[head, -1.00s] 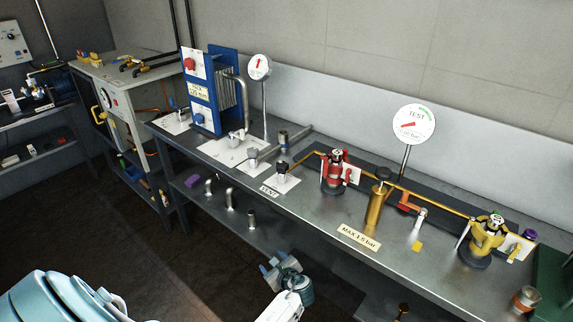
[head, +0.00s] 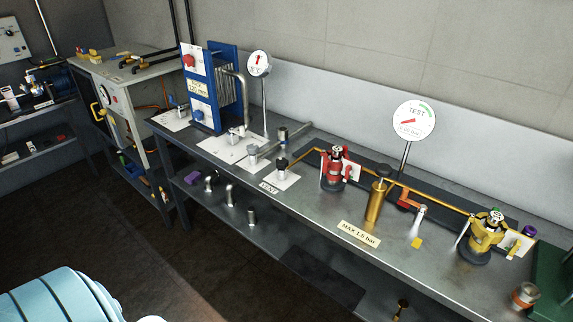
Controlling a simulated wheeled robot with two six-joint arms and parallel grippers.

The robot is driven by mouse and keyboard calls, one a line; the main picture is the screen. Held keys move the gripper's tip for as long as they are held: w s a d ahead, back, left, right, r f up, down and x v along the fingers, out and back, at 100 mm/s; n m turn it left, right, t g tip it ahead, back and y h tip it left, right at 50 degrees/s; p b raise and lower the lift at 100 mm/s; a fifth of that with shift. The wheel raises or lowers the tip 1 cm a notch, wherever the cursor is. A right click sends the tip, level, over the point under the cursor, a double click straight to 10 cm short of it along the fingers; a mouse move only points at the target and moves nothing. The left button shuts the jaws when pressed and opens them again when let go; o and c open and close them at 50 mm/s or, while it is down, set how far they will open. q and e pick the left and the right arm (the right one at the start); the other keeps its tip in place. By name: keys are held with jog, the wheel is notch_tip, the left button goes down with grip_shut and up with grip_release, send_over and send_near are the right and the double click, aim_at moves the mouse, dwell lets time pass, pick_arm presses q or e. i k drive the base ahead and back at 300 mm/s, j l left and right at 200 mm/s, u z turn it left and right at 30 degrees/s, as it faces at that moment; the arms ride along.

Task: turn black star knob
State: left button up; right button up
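A small black knob (head: 282,163) stands on a white plate near the front edge of the steel bench (head: 318,212), behind a label that seems to read VENT. It may be the star knob, but its shape is too small to tell. Another black knob (head: 384,171) tops a brass cylinder (head: 375,202) to its right. Neither of my grippers shows in the head view. Nothing touches either black knob.
A red valve (head: 333,168) and a yellow valve (head: 486,237) stand along a brass pipe. A round TEST gauge (head: 414,120) rises behind them. A blue plate unit (head: 213,90) stands at the left. Free room lies in front of the bench.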

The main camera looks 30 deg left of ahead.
aim_at(282, 164)
jog(key=i+j+u, duration=0.3)
jog(key=i, duration=0.15)
jog(key=i+j+u, duration=0.25)
jog(key=i, duration=0.2)
